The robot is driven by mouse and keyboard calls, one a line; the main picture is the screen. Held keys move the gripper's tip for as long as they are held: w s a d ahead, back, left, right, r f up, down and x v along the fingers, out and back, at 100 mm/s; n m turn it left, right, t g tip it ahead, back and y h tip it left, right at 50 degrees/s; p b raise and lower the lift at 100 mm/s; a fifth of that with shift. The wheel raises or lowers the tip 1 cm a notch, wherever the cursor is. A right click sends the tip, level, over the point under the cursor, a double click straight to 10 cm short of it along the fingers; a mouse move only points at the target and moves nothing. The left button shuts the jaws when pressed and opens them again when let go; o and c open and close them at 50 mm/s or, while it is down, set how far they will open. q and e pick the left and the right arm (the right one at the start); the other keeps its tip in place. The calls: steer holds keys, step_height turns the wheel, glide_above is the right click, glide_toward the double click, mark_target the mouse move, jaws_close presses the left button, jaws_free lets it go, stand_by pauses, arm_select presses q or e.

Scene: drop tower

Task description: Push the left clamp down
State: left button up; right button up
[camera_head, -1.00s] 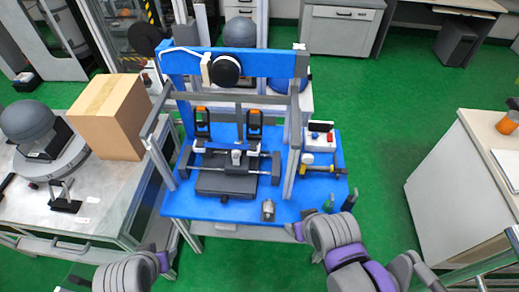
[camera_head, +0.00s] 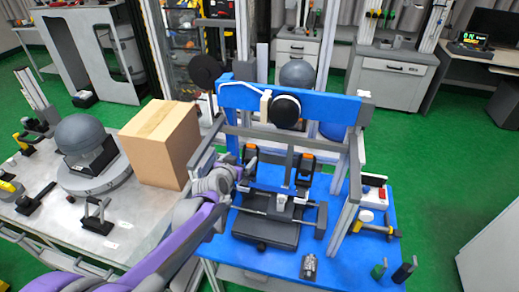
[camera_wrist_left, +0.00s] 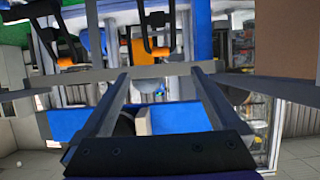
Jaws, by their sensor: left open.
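The left clamp (camera_head: 251,153), black with an orange tip, stands upright at the back of the blue drop-tower table (camera_head: 345,262). The matching right clamp (camera_head: 304,170) stands to its right. My left gripper (camera_head: 243,165) is at the left clamp and partly covers it; I cannot tell whether they touch. In the left wrist view, which looks upside down, the left clamp (camera_wrist_left: 155,35) appears beyond the spread fingers of the open left gripper (camera_wrist_left: 160,78). The right clamp (camera_wrist_left: 58,45) is at the upper left there. My right gripper is out of view.
A cardboard box (camera_head: 160,145) stands on the side table at left. A dark block with rods (camera_head: 265,230) lies in front of the clamps.

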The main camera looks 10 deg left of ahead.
mark_target(251, 146)
arm_select(q)
steer(key=x, duration=1.1)
steer(key=shift+w+r, duration=0.1)
steer(key=shift+w, duration=0.15)
jaws_close()
